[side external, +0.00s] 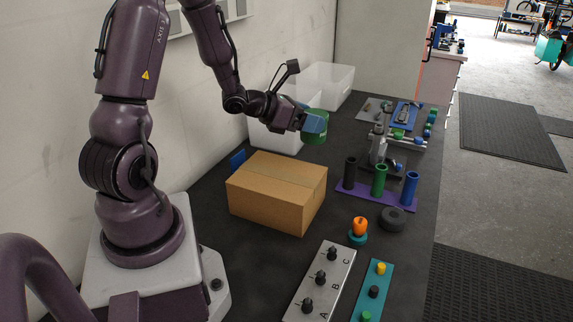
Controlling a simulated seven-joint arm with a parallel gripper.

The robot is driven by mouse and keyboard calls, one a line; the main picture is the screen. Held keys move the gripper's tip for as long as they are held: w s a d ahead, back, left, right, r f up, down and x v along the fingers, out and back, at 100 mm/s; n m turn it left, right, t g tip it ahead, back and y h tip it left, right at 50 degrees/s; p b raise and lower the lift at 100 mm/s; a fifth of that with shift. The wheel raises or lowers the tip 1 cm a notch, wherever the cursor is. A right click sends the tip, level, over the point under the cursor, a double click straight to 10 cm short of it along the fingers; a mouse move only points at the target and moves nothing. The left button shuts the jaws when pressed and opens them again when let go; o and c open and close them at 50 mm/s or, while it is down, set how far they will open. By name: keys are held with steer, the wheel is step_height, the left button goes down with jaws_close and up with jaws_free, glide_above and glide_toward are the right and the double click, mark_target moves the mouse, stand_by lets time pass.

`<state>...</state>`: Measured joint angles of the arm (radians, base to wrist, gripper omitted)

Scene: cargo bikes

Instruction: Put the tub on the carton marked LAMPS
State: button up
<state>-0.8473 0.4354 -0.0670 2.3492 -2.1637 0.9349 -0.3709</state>
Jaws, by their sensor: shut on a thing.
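The green tub (313,138) is held in my gripper (315,123), above the table and beyond the far right corner of the brown carton. A blue finger covers part of the tub, and its inside cannot be seen. The brown cardboard carton (265,202) stands shut on the dark table, with a bare top. No LAMPS marking is legible on the faces that show. The tub is apart from the carton.
White bins (331,76) stand along the wall behind my gripper. Black, green and blue cylinders stand on a purple base (374,198) right of the carton. A switch panel (323,284), a teal strip (373,291) and an orange item (359,226) are in front.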

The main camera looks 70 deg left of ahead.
steer(key=shift+f, duration=3.9)
steer(key=shift+f, duration=0.15)
steer(key=o, duration=1)
